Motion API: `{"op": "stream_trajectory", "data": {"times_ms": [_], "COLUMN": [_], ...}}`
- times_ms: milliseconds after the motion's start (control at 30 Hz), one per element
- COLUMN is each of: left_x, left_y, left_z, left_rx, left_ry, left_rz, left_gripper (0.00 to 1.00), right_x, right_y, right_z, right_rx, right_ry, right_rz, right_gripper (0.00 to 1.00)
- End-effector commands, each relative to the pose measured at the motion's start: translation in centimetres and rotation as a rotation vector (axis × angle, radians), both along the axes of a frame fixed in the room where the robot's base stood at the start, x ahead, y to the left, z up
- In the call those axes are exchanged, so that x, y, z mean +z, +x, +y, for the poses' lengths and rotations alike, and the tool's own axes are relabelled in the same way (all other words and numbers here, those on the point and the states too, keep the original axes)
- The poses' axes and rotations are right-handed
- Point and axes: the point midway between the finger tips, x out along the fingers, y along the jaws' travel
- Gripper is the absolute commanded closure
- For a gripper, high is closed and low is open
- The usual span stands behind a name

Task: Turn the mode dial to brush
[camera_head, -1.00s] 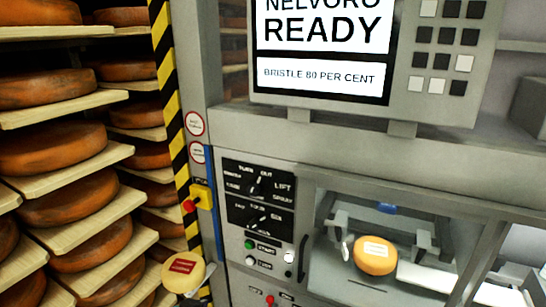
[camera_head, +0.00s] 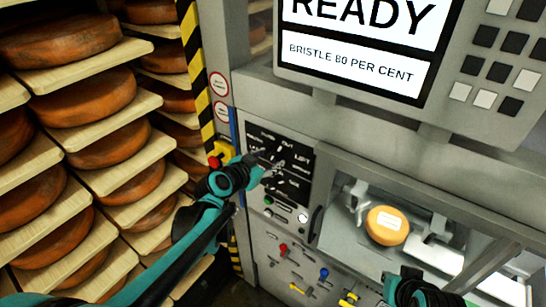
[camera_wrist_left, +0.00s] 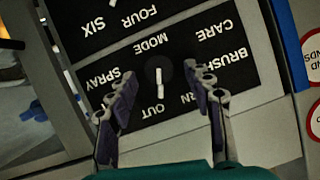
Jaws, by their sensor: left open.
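The mode dial (camera_wrist_left: 159,73) is a dark round knob with a white pointer line, on a black panel that appears upside down in the left wrist view. The line points to the OUT side. The word BRUSH (camera_wrist_left: 228,62) is right of the dial there. My left gripper (camera_wrist_left: 166,84) is open, its two fingers on either side of the dial with gaps visible. In the head view my left gripper (camera_head: 272,168) is at the upper black panel (camera_head: 295,160) and hides part of it. Part of my right arm end (camera_head: 415,290) shows at the bottom edge; its fingers are unclear.
A lower dial panel lies below the mode panel, with buttons under it. A yellow cheese wheel (camera_head: 387,225) sits in the machine's bay. A screen (camera_head: 355,45) hangs above. Shelves of cheese wheels (camera_head: 85,97) stand left, beside a yellow-black striped post (camera_head: 195,70).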

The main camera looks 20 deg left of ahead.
Motion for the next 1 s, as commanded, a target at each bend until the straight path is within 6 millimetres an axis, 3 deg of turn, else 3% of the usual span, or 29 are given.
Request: {"op": "stream_trajectory", "data": {"times_ms": [200, 500, 567, 700, 1000], "left_x": [-0.8, -0.9, -0.9, -0.8, -0.9], "left_y": [1.9, 2.1, 2.1, 2.1, 2.1], "left_z": [-0.5, -0.6, -0.6, -0.6, -0.5], "left_rx": [0.000, 0.000, 0.000, 0.000, 0.001], "left_ry": [0.000, 0.000, 0.000, 0.000, -0.016], "left_rz": [0.000, 0.000, 0.000, 0.000, 0.006], "left_gripper": [0.49, 0.49, 0.62, 0.98, 0.98], "right_x": [-0.1, -0.1, -0.1, -0.1, -0.2], "right_y": [0.0, 0.0, 0.0, 0.0, 0.0], "right_z": [0.0, 0.0, 0.0, 0.0, 0.0], "right_rx": [0.000, 0.000, 0.000, 0.000, 0.000], "right_ry": [0.000, 0.000, 0.000, 0.000, 0.000], "right_rz": [0.000, 0.000, 0.000, 0.000, 0.000], "right_gripper": [1.00, 1.00, 1.00, 1.00, 1.00]}}
